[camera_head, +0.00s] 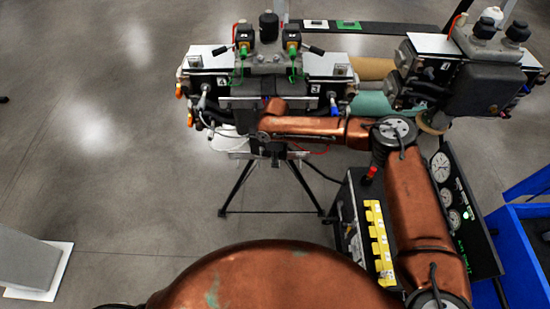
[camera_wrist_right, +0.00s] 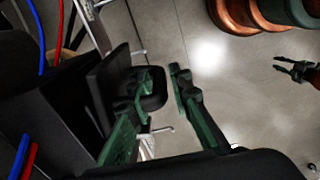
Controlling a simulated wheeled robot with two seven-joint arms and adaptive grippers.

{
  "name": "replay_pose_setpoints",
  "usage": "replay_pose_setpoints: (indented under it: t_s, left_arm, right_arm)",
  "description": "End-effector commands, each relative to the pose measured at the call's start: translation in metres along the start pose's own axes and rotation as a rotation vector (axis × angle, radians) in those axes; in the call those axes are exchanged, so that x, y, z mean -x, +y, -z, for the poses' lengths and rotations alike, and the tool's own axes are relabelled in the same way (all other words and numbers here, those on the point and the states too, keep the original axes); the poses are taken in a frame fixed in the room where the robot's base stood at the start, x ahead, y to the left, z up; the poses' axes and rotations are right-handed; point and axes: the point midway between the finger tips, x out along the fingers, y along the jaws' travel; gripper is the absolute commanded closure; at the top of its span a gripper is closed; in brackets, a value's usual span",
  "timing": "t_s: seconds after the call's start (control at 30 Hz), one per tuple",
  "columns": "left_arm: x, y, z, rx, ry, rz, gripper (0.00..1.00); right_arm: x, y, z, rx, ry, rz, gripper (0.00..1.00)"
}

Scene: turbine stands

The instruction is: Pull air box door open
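The air box (camera_head: 320,66) sits on a black-legged stand in the head view, with valves and green wires on top. A dark panel on its near face (camera_head: 247,88) may be the door; my copper right arm crosses in front of it. In the right wrist view a black panel (camera_wrist_right: 108,85) with a rounded black piece beside it shows at left. My right gripper (camera_wrist_right: 160,76) has green fingers spread apart. The left finger overlaps the rounded black piece; contact is unclear. A dark two-pronged gripper, apparently my left one (camera_wrist_right: 285,67), hangs far off at the right, apart and empty.
A second air box unit (camera_head: 485,85) stands at the right. A gauge panel (camera_head: 455,195) and a yellow-topped black case (camera_head: 375,235) lie close to my right arm. A blue bin (camera_head: 520,250) is at far right. The floor at left is mostly open.

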Motion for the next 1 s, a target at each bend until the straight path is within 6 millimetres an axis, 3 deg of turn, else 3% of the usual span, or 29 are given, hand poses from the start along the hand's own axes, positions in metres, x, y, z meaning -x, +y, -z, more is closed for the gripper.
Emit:
replay_pose_setpoints:
  t_s: [0.2,0.5,1.0]
  left_arm:
    - [-0.0001,-0.0002,0.0007,0.000,0.001,0.000,0.75]
    - [-0.0002,-0.0002,-0.0007,0.000,-0.001,0.000,0.75]
    - [-0.0001,-0.0002,-0.0017,0.000,-0.003,0.000,0.75]
  right_arm:
    - [-0.0006,0.0000,0.0005,0.001,0.000,0.000,0.81]
    - [-0.0002,0.0000,0.0009,0.001,0.000,0.000,1.00]
    - [0.0004,0.0003,0.0009,0.001,0.000,-0.001,1.00]
